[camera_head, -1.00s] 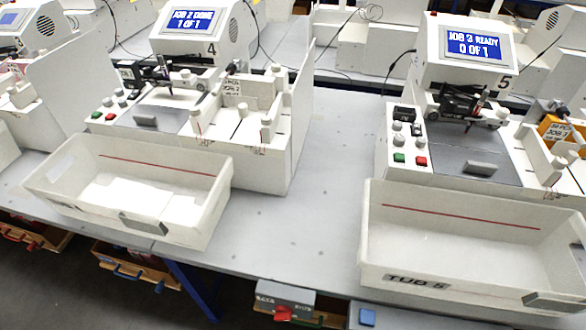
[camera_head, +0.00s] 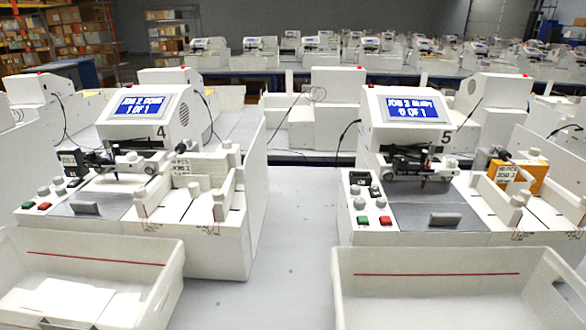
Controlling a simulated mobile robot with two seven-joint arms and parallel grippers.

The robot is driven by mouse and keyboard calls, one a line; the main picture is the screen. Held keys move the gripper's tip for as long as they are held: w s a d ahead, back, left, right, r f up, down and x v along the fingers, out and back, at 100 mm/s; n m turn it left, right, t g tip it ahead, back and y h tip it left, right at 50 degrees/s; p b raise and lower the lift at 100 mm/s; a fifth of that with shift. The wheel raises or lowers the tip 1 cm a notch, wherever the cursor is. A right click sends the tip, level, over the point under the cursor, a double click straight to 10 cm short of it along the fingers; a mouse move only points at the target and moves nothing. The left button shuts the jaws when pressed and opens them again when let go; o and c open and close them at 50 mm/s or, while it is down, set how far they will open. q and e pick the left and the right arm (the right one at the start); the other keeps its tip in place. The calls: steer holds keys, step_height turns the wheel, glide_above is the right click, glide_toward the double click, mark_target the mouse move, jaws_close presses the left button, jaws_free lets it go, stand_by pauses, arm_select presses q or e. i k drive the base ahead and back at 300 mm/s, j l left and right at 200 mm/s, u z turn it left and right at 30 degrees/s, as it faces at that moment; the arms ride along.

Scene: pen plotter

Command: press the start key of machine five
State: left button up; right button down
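Machine five (camera_head: 410,140) stands right of centre in the head view, a white pen plotter marked 5. Its blue screen (camera_head: 411,108) is blurred now; about a second ago it read "JOB 3 READY, 0 OF 1". On its front left panel are a green key (camera_head: 362,220) and a red key (camera_head: 385,220), below several grey knobs (camera_head: 361,203). No labels on these keys are readable. Neither of my grippers is in view.
A white tub (camera_head: 440,262) stands in front of machine five. Machine four (camera_head: 150,125) stands to the left, its screen reading about "JOB 2 DONE, 1 OF 1", with another tub (camera_head: 90,250) before it. Bare grey table (camera_head: 295,215) lies between the machines.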

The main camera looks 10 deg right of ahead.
mark_target(361, 219)
steer(key=j+z, duration=0.1)
steer(key=z, duration=0.35)
steer(key=j+z, duration=0.1)
steer(key=z, duration=0.35)
